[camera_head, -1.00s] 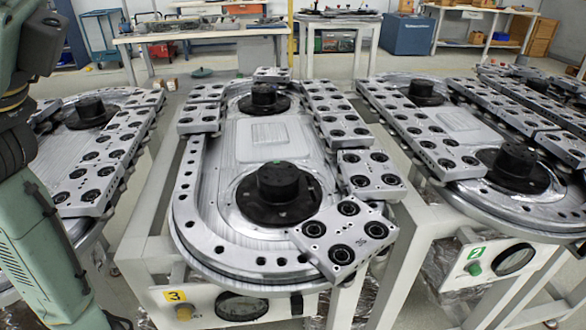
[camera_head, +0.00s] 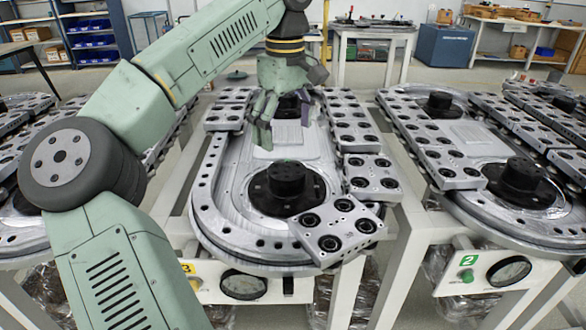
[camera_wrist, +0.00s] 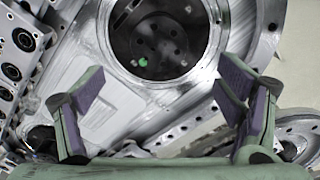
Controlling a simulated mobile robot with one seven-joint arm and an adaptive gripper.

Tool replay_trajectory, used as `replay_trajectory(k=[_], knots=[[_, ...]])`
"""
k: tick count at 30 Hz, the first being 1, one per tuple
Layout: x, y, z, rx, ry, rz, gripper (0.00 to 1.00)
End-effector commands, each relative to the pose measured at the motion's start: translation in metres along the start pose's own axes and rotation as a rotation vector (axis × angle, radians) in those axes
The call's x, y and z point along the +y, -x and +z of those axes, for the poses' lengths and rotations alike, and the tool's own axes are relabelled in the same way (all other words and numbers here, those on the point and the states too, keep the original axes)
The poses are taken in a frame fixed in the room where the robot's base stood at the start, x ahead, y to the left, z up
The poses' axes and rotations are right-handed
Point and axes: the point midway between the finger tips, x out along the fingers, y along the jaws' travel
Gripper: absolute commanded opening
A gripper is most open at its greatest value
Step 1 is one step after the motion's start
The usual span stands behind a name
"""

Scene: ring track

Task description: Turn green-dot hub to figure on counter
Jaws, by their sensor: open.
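The green-dot hub (camera_head: 288,180) is the black stepped hub at the near end of the middle track. The wrist view shows a hub (camera_wrist: 165,38) from above, with bolt holes and a green dot (camera_wrist: 143,62) at its lower left. My gripper (camera_head: 284,122) is open and empty over the track, beyond the near hub and apart from it. In the wrist view my gripper (camera_wrist: 163,88) has its fingers spread wide below the hub, one on each side. The counter (camera_head: 242,284) is a dark round window on the track's front panel; its figure is unreadable.
Grey carriage plates (camera_head: 338,226) with black rollers line the right side of the middle track, one jutting out at the near corner. Another track (camera_head: 520,185), with a green 2 label, stands to the right. My arm covers much of the left track.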

Motion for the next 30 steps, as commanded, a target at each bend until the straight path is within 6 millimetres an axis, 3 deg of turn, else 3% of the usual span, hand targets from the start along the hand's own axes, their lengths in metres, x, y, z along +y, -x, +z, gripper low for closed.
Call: replay_trajectory(k=[9, 15, 27, 30], knots=[[0.0, -0.06, 0.001, -0.005, -0.002, 0.001, 0.86], [0.001, -0.086, 0.002, -0.005, -0.002, 0.004, 0.86], [0.001, -0.095, 0.002, -0.005, -0.002, 0.005, 0.86], [0.001, -0.095, 0.002, -0.005, -0.002, 0.005, 0.8]])
